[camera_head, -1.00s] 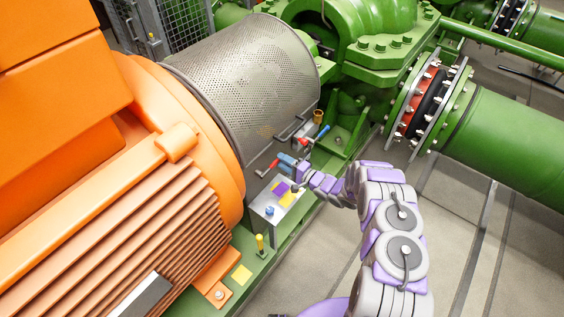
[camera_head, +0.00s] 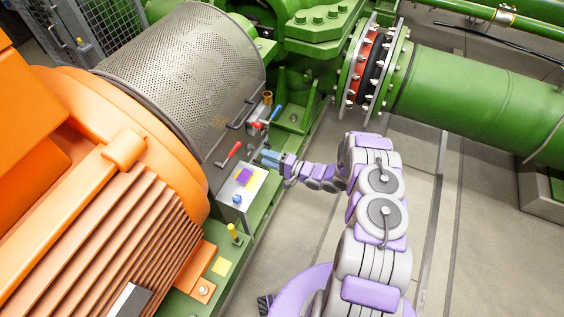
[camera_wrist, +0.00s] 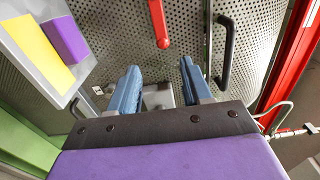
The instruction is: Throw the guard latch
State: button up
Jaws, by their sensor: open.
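The perforated metal guard (camera_head: 190,75) stands between the orange motor and the green pump. A red-handled lever (camera_head: 230,154) sits on its lower front; in the wrist view a red handle (camera_wrist: 159,22) hangs ahead of my fingers. My gripper (camera_head: 267,158) is just right of the red lever in the head view and apart from it. In the wrist view my gripper (camera_wrist: 160,80) is open, its blue fingers spread, with a grey metal block (camera_wrist: 158,97) seen between them. Nothing is held. Which part is the latch itself is unclear.
A grey box (camera_head: 240,192) with a purple block (camera_head: 244,176) stands left of my gripper. A black grab handle (camera_wrist: 225,50) is close to the right finger in the wrist view. Another red and blue fitting (camera_head: 265,122) sits farther back. Floor at right is open.

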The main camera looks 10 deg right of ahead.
jog(key=v, duration=0.5)
jog(key=shift+s+d+f, duration=0.1)
jog(key=shift+s+d, duration=0.1)
jog(key=shift+s, duration=0.05)
